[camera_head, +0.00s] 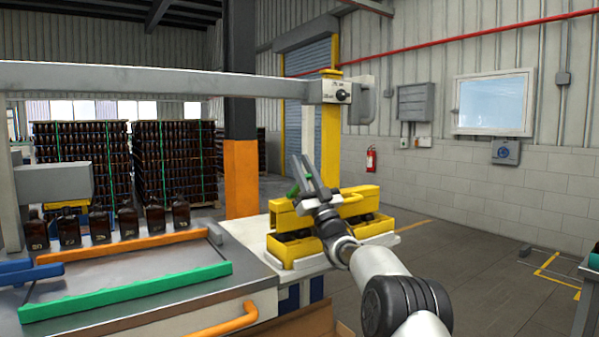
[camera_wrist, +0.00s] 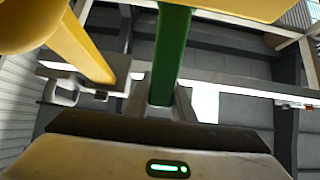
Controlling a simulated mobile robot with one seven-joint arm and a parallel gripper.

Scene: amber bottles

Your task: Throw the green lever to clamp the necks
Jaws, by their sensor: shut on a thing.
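The green lever (camera_head: 293,191) shows as a short stub at the left of my gripper (camera_head: 303,172), on the yellow clamp frame (camera_head: 284,222). In the wrist view the lever (camera_wrist: 173,50) is a green bar running down between the fingers of my gripper (camera_wrist: 162,108), which is shut on it. Yellow parts of the frame fill the top of that view. Dark rounded shapes, perhaps bottles, show low in the frame's openings. My gripper and arm hide part of the frame, and I cannot see whether any necks are clamped.
A row of amber bottles (camera_head: 154,221) stands on the bench at left, behind an orange rail (camera_head: 135,246) and a green rail (camera_head: 130,291). A grey overhead beam (camera_head: 170,81) meets a yellow post (camera_head: 330,140) behind my gripper. Floor at right is mostly clear.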

